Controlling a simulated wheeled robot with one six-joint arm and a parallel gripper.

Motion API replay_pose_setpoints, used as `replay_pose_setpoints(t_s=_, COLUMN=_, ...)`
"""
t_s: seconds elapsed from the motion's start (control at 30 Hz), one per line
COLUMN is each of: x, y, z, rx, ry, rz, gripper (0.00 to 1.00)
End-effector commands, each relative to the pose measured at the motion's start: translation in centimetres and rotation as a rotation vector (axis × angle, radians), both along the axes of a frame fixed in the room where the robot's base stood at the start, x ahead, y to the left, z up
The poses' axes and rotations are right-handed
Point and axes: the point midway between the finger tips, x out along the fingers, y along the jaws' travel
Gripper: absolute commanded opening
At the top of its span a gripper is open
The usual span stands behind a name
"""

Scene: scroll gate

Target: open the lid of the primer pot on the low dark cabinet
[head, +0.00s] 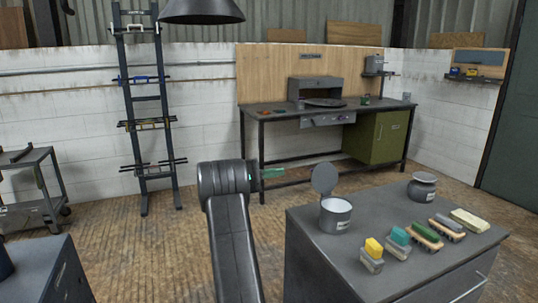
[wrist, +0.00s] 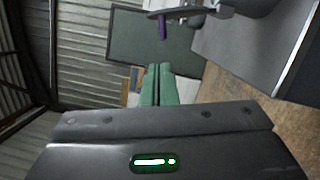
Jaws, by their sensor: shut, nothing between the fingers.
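The low dark cabinet (head: 380,262) stands at the front right. On its back left corner is a grey pot (head: 336,217) with a pale inside, its mouth uncovered. Its round grey lid (head: 324,178) stands raised, nearly upright, at the pot's rear left rim. A second, darker rounded pot (head: 422,188) stands farther right and looks closed. I cannot read the labels to tell which holds primer. My gripper (head: 272,173) is left of the raised lid in the picture, its green fingers shut and empty. The fingers (wrist: 157,85) also show together in the wrist view, apart from anything.
Several brushes and blocks (head: 424,236) lie along the cabinet's front. A workbench (head: 325,108) with a green cupboard is at the back. A dark shelf ladder (head: 146,110) leans left. In the wrist view, a purple piece (wrist: 162,27) lies beyond my fingertips by grey shapes.

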Motion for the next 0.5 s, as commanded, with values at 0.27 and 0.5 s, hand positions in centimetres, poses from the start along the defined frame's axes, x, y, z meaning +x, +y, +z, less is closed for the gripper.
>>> replay_pose_setpoints(t_s=0.27, x=0.6, y=-4.8, z=0.4, rx=-0.001, ry=0.001, rz=-0.003, gripper=0.0)
replay_pose_setpoints(t_s=0.5, x=1.0, y=-7.2, z=0.6, rx=-0.001, ry=0.001, rz=-0.001, gripper=0.0)
